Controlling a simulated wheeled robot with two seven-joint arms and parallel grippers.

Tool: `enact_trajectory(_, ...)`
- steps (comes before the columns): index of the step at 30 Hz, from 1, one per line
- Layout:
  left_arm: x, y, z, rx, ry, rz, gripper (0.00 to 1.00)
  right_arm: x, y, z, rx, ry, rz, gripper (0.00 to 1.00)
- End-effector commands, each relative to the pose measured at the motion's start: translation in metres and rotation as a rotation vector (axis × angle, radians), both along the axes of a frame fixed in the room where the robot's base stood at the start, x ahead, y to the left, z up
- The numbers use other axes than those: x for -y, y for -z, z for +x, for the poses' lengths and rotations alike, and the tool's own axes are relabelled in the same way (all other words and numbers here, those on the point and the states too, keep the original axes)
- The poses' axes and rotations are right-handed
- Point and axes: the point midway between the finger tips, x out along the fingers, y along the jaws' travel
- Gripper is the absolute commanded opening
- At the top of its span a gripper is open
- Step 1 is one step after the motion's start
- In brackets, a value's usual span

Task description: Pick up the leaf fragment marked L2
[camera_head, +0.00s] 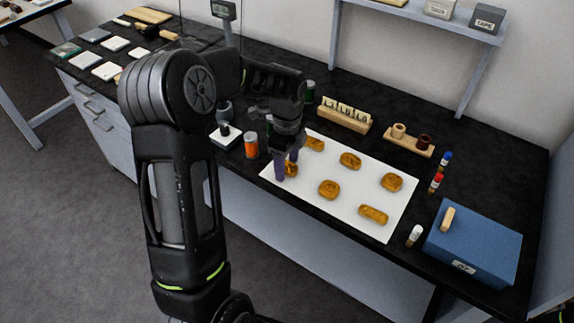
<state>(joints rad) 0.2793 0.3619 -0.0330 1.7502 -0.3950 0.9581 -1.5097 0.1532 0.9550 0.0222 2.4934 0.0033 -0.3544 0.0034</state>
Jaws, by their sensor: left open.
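Several golden-brown leaf fragments lie on a white sheet (350,205) on the dark bench. Their marks are too small to read, so I cannot tell which is L2. My left gripper (287,167) is open, its purple fingers pointing down at the sheet's left part. One fragment (292,171) shows at the fingers and is partly hidden by them; I cannot tell whether they touch it. Other fragments are at the back (315,144), the middle (350,160), the right (391,182), the front middle (329,189) and the front right (373,215). My right gripper is not in view.
A wooden rack with lettered tiles (345,116) stands behind the sheet. An orange jar (251,146) is left of the gripper. A blue box (472,245) and small bottles, one white-capped (414,235), stand at the right. A wall shelf (420,18) hangs at the back.

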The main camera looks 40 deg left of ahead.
Motion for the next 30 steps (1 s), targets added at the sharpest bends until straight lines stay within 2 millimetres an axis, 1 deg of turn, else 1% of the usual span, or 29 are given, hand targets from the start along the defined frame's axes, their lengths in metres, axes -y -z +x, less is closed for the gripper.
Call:
enact_trajectory(17, -0.0003, 0.0, 0.0002, 0.001, -0.001, 0.0, 0.61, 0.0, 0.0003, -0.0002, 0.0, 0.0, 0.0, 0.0)
enact_trajectory(30, -0.0002, 0.0, 0.0002, 0.001, 0.0, 0.0, 0.25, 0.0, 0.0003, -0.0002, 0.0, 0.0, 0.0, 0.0)
